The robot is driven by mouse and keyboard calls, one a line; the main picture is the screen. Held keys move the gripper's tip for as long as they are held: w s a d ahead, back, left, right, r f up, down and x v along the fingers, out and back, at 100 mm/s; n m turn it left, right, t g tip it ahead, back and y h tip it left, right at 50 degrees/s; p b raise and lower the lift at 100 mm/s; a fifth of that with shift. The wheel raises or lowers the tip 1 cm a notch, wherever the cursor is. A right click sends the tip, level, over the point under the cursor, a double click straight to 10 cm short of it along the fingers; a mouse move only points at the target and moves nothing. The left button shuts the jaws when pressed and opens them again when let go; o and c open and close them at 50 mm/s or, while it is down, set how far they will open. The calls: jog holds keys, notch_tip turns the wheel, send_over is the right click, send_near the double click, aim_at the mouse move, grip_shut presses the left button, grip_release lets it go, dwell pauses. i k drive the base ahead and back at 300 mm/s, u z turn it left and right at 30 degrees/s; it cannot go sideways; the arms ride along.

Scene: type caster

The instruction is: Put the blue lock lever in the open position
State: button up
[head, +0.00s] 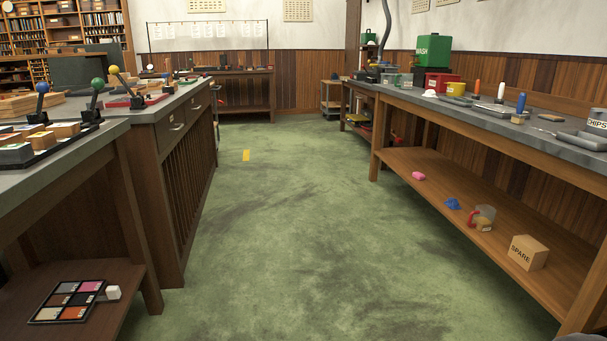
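A lever with a blue ball knob (42,87) stands on the left workbench, near the left edge of the head view. Its dark stem is nearly upright above a small dark base. I cannot tell from here whether this is the lock lever or which position it is in. A lever with a green ball (97,84) stands to its right, and one with a yellow ball (114,70) leans left on a red base behind that. My gripper is not in view.
The green floor (300,230) is clear between the left benches (170,116) and the long right bench (480,116). A box marked SPARE (528,252) sits on the right lower shelf. A sectioned tray (68,301) lies on the left lower shelf.

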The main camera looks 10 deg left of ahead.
aim_at(43, 89)
jog(key=i, duration=3.05)
jog(key=u, duration=3.25)
